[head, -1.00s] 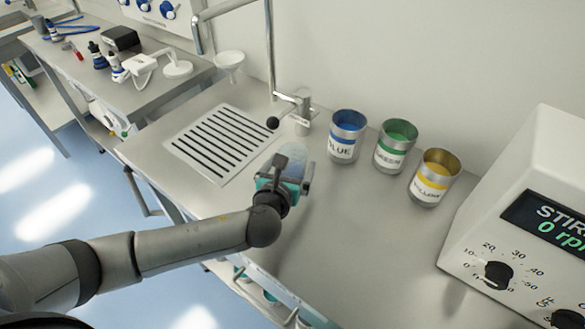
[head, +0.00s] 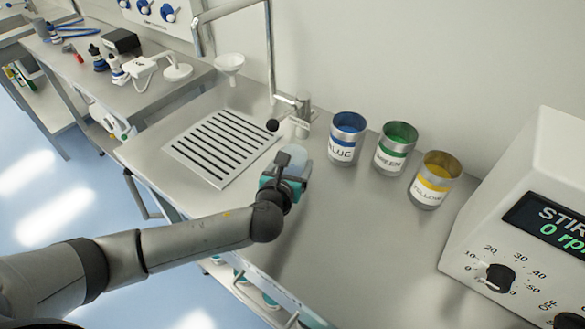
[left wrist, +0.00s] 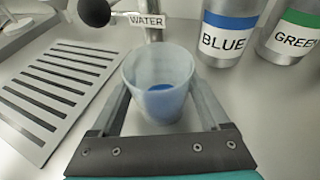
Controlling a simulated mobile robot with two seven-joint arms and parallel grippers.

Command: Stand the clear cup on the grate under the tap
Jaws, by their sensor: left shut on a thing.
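The clear cup (left wrist: 158,84) is between the fingers of my left gripper (left wrist: 160,112) in the left wrist view. It looks upright and shows blue at its bottom. My left gripper (head: 288,165) is shut on it; in the head view the cup (head: 294,158) is mostly hidden behind the gripper. The slotted grate (head: 217,145) lies to the left of the cup, which is not over it. The tap (head: 297,112) stands behind the grate's right side, with a "WATER" label (left wrist: 147,20) and a black ball (left wrist: 94,12). My right gripper is not in view.
Blue (head: 346,138), green (head: 395,147) and yellow (head: 434,180) labelled cans stand right of the tap. A stirrer box (head: 530,215) stands at the far right. A white funnel (head: 229,66) is behind the grate. The bench front between gripper and stirrer is clear.

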